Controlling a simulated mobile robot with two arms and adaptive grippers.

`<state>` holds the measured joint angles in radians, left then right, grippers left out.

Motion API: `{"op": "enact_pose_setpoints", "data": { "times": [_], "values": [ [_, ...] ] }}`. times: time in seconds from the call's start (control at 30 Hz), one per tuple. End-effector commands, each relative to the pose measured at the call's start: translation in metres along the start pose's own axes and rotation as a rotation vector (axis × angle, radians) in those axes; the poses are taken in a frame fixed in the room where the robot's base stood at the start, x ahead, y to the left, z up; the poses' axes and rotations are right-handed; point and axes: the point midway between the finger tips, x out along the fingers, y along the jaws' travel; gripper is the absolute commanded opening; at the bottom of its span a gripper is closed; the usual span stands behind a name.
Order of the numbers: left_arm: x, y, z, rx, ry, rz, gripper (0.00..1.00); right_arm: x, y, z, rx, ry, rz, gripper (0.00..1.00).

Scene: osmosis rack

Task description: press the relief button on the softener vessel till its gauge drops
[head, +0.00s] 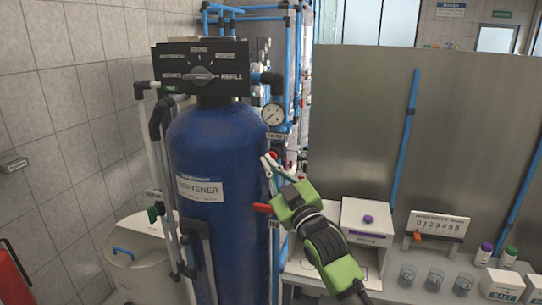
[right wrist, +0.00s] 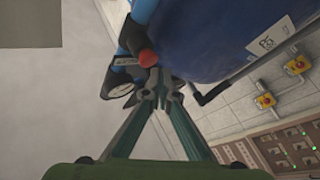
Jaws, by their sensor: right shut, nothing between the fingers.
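The blue softener vessel (head: 222,240) stands upright at the left of centre in the head view, with a white SOFTENER label. Its round white gauge (head: 272,114) is on the pipe at its upper right; the needle is too small to read surely. The red relief button (head: 273,155) sits below the gauge. In the right wrist view the red button (right wrist: 147,57) and gauge (right wrist: 121,90) lie by the fingertips. My right gripper (head: 267,163) is shut and empty, its tips at the button; I cannot tell whether they touch. My left gripper is out of view.
A black valve head (head: 200,68) tops the vessel. A red-handled valve (head: 262,208) sits below my gripper. A white box (head: 367,228), a numbered stand (head: 438,227) and several beakers are on the bench at right. Blue pipework rises behind.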

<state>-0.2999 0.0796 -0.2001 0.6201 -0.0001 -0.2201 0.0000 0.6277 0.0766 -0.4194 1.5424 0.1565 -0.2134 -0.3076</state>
Motion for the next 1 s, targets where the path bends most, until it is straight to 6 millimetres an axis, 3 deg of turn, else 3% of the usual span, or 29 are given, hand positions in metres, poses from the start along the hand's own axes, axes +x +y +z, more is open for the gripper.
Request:
{"op": "enact_pose_setpoints", "data": {
  "times": [0.37, 1.0],
  "values": [
    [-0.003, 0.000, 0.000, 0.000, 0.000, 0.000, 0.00, -0.003, -0.003, -0.003, 0.001, 0.000, -0.001, 0.00],
    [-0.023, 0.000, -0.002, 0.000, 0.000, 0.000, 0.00, -0.036, -0.026, -0.026, -0.001, 0.000, 0.000, 0.00]
  ]
}}
